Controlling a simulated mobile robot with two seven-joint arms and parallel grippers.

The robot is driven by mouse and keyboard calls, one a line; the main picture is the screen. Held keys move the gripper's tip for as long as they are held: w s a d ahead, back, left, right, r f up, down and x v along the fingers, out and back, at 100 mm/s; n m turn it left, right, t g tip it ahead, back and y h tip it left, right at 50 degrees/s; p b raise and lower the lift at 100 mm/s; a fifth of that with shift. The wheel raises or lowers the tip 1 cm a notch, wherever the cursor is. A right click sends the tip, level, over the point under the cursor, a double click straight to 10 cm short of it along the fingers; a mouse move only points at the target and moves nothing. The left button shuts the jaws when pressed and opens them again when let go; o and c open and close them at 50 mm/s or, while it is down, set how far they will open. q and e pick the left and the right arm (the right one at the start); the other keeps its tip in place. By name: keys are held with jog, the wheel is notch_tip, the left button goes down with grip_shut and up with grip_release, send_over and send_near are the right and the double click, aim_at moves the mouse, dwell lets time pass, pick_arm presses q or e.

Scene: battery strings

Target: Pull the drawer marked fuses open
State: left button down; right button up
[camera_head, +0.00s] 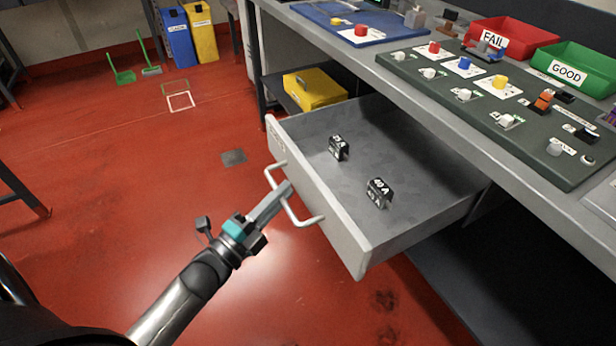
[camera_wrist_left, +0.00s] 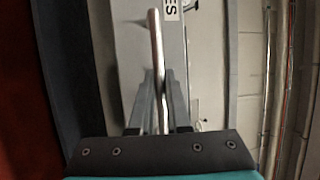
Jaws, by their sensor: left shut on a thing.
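The grey drawer (camera_head: 345,228) stands out from under the workbench, open, with its inside in view. Two small black blocks with white lettering, one (camera_head: 338,148) farther back and one (camera_head: 379,192) nearer, stand on its floor. A pale bar handle (camera_head: 292,207) is on its front. My left gripper (camera_head: 284,192) is shut on the handle. In the left wrist view the handle (camera_wrist_left: 154,45) runs between the fingers, and a label (camera_wrist_left: 172,8) ending in "ES" shows on the drawer front. My right gripper is not in view.
The workbench edge (camera_head: 470,140) overhangs the drawer. On top are a dark green board (camera_head: 480,112), a red FAIL bin (camera_head: 497,38) and a green GOOD bin (camera_head: 575,70). A yellow box (camera_head: 315,90) sits under the bench behind the drawer. The red floor in front is clear.

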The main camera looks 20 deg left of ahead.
pick_arm(q)
jog(key=shift+s+a+p, duration=0.2)
jog(key=shift+s+a, duration=0.65)
jog(key=shift+s, duration=0.25)
jog(key=shift+s+a+p, duration=0.2)
jog(key=shift+s+a, duration=0.65)
jog(key=shift+s, duration=0.25)
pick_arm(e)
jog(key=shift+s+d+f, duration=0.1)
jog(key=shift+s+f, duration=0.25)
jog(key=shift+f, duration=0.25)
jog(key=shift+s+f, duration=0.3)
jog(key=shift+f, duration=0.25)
pick_arm(q)
jog(key=c, duration=0.9)
grip_release()
jog(key=p+v, duration=0.1)
jog(key=v, duration=1.4)
jog(key=shift+s+p, duration=0.15)
jog(key=shift+p, duration=0.25)
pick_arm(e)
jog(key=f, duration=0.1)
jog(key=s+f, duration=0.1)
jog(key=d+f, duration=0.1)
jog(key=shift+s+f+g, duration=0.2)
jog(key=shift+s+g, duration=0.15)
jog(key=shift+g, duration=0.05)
